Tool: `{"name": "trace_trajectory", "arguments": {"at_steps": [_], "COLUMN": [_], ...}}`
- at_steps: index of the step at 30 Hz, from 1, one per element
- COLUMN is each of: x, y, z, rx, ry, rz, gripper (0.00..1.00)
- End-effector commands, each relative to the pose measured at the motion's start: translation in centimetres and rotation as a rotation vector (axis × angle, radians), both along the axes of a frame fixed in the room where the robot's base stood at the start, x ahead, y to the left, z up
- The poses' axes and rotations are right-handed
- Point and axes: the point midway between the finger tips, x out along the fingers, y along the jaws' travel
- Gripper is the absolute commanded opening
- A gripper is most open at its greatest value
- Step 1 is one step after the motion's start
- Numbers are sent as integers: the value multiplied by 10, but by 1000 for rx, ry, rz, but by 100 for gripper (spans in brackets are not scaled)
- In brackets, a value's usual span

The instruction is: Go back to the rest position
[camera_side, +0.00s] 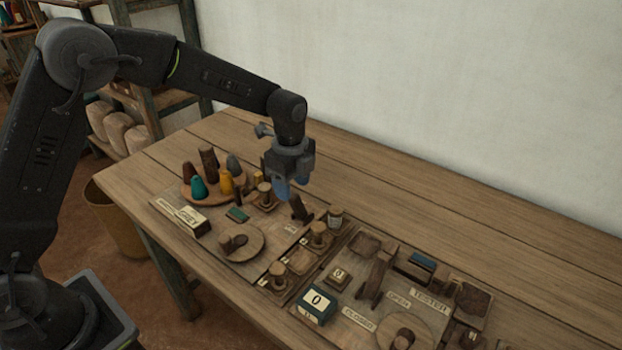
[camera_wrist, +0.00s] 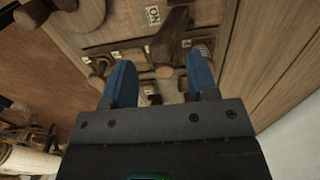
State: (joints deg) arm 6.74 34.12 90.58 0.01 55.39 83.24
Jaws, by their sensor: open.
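My gripper (camera_side: 291,190) hangs above the back part of the wooden boards on the table, in the side view. Its blue fingers are spread apart with nothing between them, and they also show in the wrist view (camera_wrist: 160,82). Just below and beside the fingers stands a dark wooden lever (camera_side: 300,209), which also shows beyond the fingers in the wrist view (camera_wrist: 172,36). In the side view the fingertips are close to this lever, and I cannot tell whether they touch it.
A round tray (camera_side: 216,199) holds several coloured cones to the left. The table's back strip (camera_side: 420,210) is clear, with a white wall (camera_side: 430,90) behind.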

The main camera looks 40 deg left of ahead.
Motion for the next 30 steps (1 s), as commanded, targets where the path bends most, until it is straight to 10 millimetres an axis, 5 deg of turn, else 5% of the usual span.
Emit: {"name": "trace_trajectory", "arguments": {"at_steps": [19,23,30], "x": [-3,-19,-86], "y": [1,8,27], "z": [26,55,124], "rx": [-2,-10,-62], "ry": [-12,-54,-173], "rz": [26,146,543], "gripper": [53,53,53]}}
